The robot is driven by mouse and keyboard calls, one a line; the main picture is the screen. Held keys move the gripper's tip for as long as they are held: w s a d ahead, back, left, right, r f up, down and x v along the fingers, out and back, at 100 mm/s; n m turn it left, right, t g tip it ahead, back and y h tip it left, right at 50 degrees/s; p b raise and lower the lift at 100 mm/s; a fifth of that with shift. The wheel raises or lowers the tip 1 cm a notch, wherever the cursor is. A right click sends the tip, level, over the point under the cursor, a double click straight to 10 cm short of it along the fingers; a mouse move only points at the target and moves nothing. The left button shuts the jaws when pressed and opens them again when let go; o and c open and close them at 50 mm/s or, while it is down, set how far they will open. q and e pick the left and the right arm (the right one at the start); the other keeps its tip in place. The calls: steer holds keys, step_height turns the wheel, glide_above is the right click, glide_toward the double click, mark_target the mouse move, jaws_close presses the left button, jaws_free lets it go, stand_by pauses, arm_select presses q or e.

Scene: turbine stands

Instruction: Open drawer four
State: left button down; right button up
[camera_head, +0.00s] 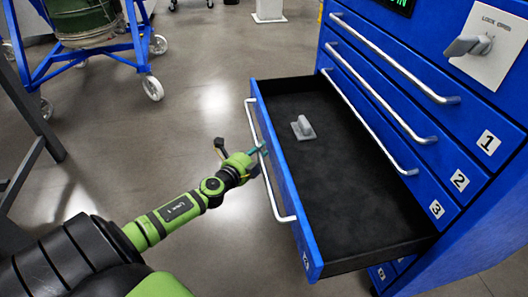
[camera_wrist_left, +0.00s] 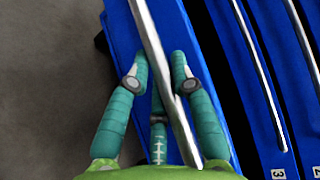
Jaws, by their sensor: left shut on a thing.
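The open drawer (camera_head: 365,190) is pulled well out of the blue cabinet, below the drawers labelled 1, 2 and 3; its own label is hard to read. Its silver bar handle (camera_head: 273,196) runs along the blue front and crosses the left wrist view (camera_wrist_left: 152,40). My left gripper (camera_head: 258,152) is at the middle of this handle, shut on it. In the left wrist view my teal fingers (camera_wrist_left: 159,75) lie on either side of the bar. My right gripper is not in view.
A small grey piece (camera_head: 303,128) lies inside the drawer. A lock switch (camera_head: 470,46) is on the cabinet's upper right. A blue wheeled stand (camera_head: 140,50) holds a green drum at the upper left. The floor left of the drawer is mostly clear.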

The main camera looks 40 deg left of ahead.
arm_select(q)
steer(key=shift+s+a, duration=0.55)
steer(key=shift+s, duration=0.2)
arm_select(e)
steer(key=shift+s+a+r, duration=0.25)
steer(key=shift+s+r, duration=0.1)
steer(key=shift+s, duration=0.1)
arm_select(q)
steer(key=c, duration=1.3)
jaws_free()
steer(key=s, duration=0.4)
steer(key=s+r, duration=0.1)
steer(key=s, duration=0.3)
steer(key=s+d, duration=0.1)
steer(key=s, duration=0.2)
steer(key=shift+s+r, duration=0.3)
steer(key=shift+s, duration=0.1)
